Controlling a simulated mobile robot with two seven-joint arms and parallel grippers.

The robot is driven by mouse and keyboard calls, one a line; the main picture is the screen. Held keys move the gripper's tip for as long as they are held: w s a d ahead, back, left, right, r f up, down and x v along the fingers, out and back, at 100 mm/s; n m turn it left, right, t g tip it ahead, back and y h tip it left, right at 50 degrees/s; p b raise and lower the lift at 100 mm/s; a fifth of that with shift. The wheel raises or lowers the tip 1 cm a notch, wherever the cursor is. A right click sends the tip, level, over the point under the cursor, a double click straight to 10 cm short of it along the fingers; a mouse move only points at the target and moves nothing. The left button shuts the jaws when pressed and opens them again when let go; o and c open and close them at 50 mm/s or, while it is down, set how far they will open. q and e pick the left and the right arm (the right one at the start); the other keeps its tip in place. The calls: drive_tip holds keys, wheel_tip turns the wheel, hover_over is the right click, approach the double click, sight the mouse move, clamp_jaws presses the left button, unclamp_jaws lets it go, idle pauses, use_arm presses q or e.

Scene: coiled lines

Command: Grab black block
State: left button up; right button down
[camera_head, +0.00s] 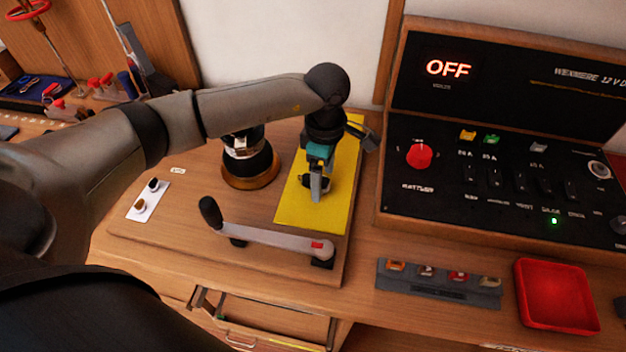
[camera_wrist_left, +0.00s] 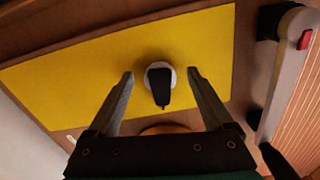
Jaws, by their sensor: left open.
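A black block (camera_wrist_left: 159,88) sits on a round white base on a yellow mat (camera_wrist_left: 60,90) in the left wrist view. It lies between the fingers of my left gripper (camera_wrist_left: 160,74), which is open with clear space on both sides of it. In the head view my left gripper (camera_head: 318,192) points down over the yellow mat (camera_head: 290,210), and a dark shape beside its fingers is partly hidden. I cannot tell whether the fingertips are down to the block's height. My right gripper is not in view.
A grey lever with a black knob (camera_head: 209,211) lies in front of the mat. A black and copper round device (camera_head: 250,165) stands left of it. A control panel (camera_head: 490,170) reading OFF is at the right. A red tray (camera_head: 556,295) sits front right.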

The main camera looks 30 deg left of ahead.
use_arm(q)
drive_tip(key=shift+f, duration=0.35)
clamp_jaws()
idle(0.4)
